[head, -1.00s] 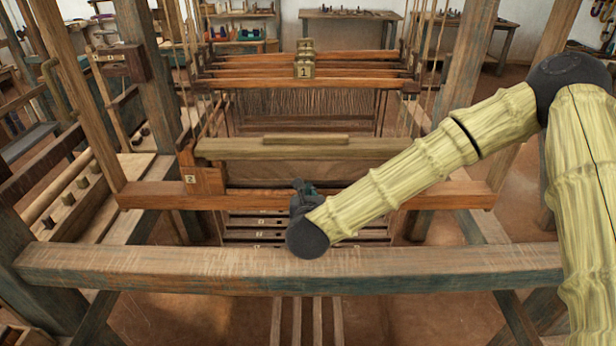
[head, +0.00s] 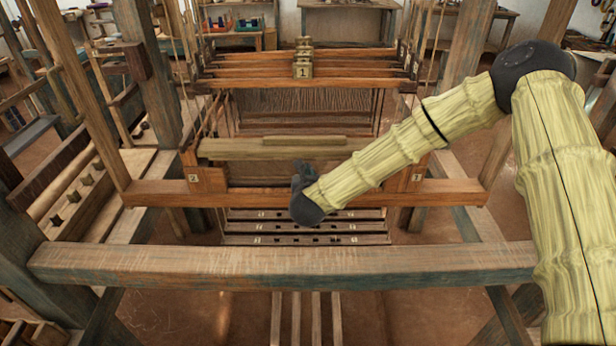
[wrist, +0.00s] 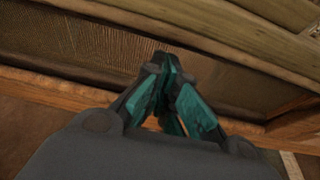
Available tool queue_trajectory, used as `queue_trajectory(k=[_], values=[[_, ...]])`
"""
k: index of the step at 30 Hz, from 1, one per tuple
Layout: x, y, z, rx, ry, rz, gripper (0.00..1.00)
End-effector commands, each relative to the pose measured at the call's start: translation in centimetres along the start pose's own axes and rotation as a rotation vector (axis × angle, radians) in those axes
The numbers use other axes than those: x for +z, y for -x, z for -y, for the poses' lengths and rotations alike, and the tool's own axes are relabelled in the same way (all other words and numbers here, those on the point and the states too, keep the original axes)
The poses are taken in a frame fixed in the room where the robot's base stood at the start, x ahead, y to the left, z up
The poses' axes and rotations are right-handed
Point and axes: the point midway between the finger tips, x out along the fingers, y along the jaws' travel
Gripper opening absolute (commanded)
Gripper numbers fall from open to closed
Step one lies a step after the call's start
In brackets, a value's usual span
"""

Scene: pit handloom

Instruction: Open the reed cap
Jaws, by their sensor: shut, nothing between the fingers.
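The reed cap (head: 235,150) is a long pale wooden beam with a raised strip (head: 305,141) on top. It lies level across the middle of the loom in the head view. In the wrist view the cap (wrist: 275,45) runs diagonally across the upper right, with the fine-ribbed reed (wrist: 95,50) beside it. My gripper (wrist: 166,65) is shut and empty, its teal fingers meeting at the tips, just short of the cap. In the head view my gripper (head: 303,172) is small and dark, in front of the cap's lower edge; contact cannot be told.
A red-brown lower beam (head: 150,193) with a post marked 2 (head: 193,180) runs below the cap. The thick front beam (head: 280,264) crosses nearer me, beneath my arm. Numbered treadles (head: 300,227) lie below. Frame posts stand at both sides.

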Motion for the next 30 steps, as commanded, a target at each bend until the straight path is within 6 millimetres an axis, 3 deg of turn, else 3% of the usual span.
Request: queue_trajectory(k=[6,22,30], values=[[1.3,0.5,0.0,0.000,0.000,0.000,0.00],[1.6,0.6,0.1,-0.001,-0.001,-0.006,0.00],[2.2,1.0,1.1,-0.012,-0.007,-0.066,0.00]])
